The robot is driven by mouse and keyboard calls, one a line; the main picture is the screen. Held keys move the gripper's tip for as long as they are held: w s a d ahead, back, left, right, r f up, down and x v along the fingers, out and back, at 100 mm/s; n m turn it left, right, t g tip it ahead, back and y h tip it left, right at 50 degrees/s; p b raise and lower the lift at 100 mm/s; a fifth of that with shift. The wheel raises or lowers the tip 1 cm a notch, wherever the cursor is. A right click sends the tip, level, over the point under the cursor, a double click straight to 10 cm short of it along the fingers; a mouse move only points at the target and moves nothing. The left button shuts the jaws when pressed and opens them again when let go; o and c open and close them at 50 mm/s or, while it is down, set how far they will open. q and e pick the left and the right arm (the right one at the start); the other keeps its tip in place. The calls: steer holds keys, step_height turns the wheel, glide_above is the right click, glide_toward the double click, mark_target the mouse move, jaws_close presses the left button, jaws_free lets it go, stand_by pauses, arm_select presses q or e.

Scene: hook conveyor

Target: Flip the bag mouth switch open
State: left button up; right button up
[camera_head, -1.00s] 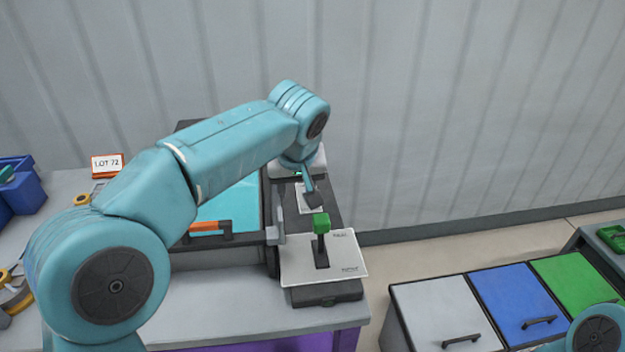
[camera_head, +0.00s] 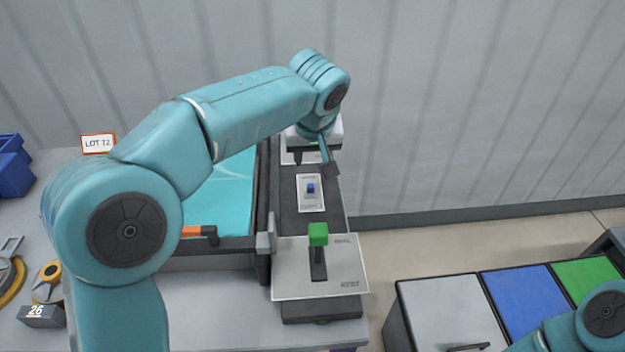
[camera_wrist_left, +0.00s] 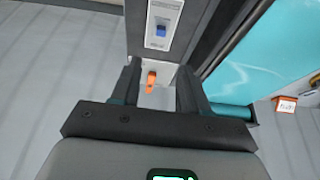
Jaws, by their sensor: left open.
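My left gripper (camera_head: 328,168) hangs over the far end of the dark control strip (camera_head: 290,207). In the left wrist view its two fingers (camera_wrist_left: 156,90) are apart, with nothing held. An orange switch (camera_wrist_left: 151,77) on a white plate shows between them; I cannot tell whether they touch it. A blue switch (camera_head: 311,188) sits on a white plate nearer in the head view, and also shows in the left wrist view (camera_wrist_left: 160,31). A green-topped lever (camera_head: 318,236) stands on the nearest plate. The switch labels are too small to read. My right gripper is out of view.
A teal panel (camera_head: 226,195) with an orange handle (camera_head: 199,231) lies left of the strip. A grey wall stands close behind. Grey (camera_head: 442,302), blue (camera_head: 522,293) and green (camera_head: 585,273) lidded bins stand at the lower right. A LOT 72 sign (camera_head: 98,143) is at left.

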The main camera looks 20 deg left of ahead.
mark_target(310, 184)
arm_select(q)
steer(key=x, duration=1.4)
steer(key=shift+s+f, duration=0.1)
steer(key=shift+f, duration=0.15)
